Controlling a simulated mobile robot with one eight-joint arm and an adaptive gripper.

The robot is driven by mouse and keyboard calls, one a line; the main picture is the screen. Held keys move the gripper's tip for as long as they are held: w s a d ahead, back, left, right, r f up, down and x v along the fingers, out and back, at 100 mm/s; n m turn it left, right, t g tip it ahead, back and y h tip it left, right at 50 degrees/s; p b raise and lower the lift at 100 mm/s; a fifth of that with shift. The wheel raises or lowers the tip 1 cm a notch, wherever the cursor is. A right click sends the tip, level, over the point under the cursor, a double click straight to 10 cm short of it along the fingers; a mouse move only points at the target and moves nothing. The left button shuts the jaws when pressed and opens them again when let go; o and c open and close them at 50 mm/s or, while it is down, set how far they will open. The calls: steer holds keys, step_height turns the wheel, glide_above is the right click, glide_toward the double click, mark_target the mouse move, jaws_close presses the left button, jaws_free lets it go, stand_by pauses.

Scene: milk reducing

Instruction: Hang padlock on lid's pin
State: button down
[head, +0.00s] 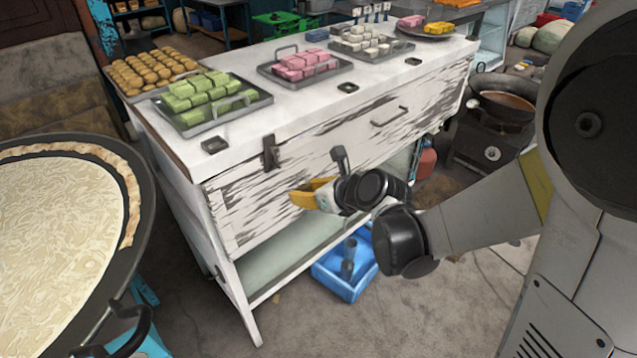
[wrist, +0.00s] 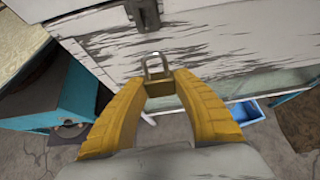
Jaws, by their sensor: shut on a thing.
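My gripper (wrist: 157,85) has yellow fingers closed on a small padlock (wrist: 160,89). In the wrist view the padlock's grey shackle points up and its dark yellowish body sits between the fingertips. In the head view my gripper (head: 302,194) is in front of the white chest's front panel, and I cannot make out the padlock there. The chest's lid (head: 300,112) is down. A dark metal hasp (head: 270,153) hangs at the lid's front edge, left of and above my gripper. The hasp also shows at the top of the wrist view (wrist: 146,13). The pin itself is too small to tell.
Trays of green (head: 205,98), pink (head: 300,66) and white sweets stand on the chest. A large round pan (head: 60,230) is at the left. A blue crate (head: 345,268) is on the floor below my gripper. The space before the panel is clear.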

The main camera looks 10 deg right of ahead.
steer(key=shift+s+a+r, duration=0.1)
steer(key=shift+s+a, duration=0.1)
steer(key=shift+a, duration=0.15)
steer(key=shift+w+a, duration=0.15)
steer(key=shift+w, duration=0.25)
steer(key=shift+w+a+f, duration=0.15)
steer(key=shift+w+a, duration=0.5)
steer(key=shift+w, duration=0.3)
steer(key=shift+w+a+f, duration=0.1)
steer(key=shift+w+a, duration=0.6)
steer(key=shift+w, duration=0.3)
steer(key=shift+w+a+f, duration=0.15)
steer(key=shift+w+a, duration=0.5)
steer(key=shift+w, duration=0.3)
steer(key=shift+b+x, duration=0.65)
steer(key=shift+x, duration=0.1)
steer(key=c, duration=1)
jaws_free()
steer(key=shift+d, duration=0.1)
